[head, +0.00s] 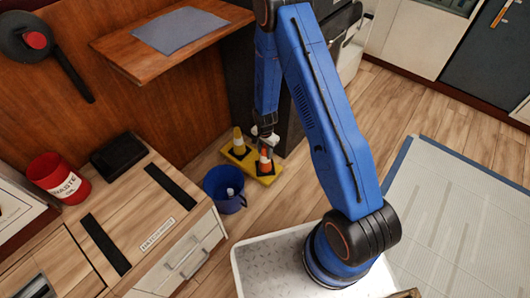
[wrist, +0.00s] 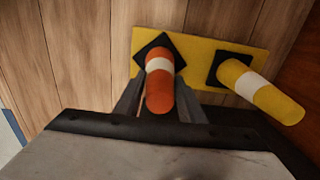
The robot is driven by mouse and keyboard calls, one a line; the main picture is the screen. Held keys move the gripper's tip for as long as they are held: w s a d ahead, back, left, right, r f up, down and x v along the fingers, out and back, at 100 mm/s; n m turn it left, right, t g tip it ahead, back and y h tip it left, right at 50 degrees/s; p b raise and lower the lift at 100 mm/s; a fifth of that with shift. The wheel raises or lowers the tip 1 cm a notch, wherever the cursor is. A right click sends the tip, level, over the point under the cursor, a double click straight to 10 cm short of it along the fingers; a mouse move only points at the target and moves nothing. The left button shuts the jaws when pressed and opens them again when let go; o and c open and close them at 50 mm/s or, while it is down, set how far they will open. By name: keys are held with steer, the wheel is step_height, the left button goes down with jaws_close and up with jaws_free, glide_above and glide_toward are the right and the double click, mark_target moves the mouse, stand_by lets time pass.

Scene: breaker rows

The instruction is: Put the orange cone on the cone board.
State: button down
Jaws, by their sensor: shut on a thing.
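The orange cone (head: 265,160) with a white band stands on the yellow cone board (head: 251,172) on the floor. In the wrist view the orange cone (wrist: 159,88) is over a black square on the board (wrist: 203,52), at its left part. My gripper (head: 265,143) is above the board with its fingers around the cone. In the wrist view my gripper (wrist: 158,108) has one finger on each side of the cone, shut on it. Whether the cone's base touches the board is hard to tell.
A yellow cone (head: 239,141) with a white band stands on the board's other black square, beside the orange cone; it also shows in the wrist view (wrist: 262,92). A blue bucket (head: 225,190) stands close by. A dark cabinet is behind. Wooden floor (head: 400,112) is free to the right.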

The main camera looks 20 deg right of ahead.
steer(key=shift+f, duration=0.1)
steer(key=c, duration=1.2)
jaws_free()
steer(key=shift+o, duration=0.2)
step_height(320, 180, up, 13)
steer(key=shift+f, duration=0.1)
steer(key=s+d+r+n+t, duration=0.15)
steer(key=s+r, duration=0.25)
steer(key=r, duration=0.6)
steer(key=s+d+r+n, duration=0.2)
steer(key=s+r, duration=0.1)
steer(key=r, duration=0.8)
steer(key=s+d+r+n+t, duration=0.15)
steer(key=s+r, duration=0.25)
steer(key=r, duration=0.6)
steer(key=s+d+r+n, duration=0.1)
steer(key=s+r+n, duration=0.1)
steer(key=s+r, duration=0.2)
steer(key=s+d+r+n+t, duration=0.1)
steer(key=s+r, duration=0.3)
steer(key=s, duration=0.7)
steer(key=s+d+r+n, duration=0.1)
steer(key=s+r, duration=0.3)
steer(key=s, duration=0.4)
steer(key=shift+s+d+r+n+t, duration=0.25)
steer(key=shift+r+n+t, duration=0.15)
steer(key=shift+n, duration=0.5)
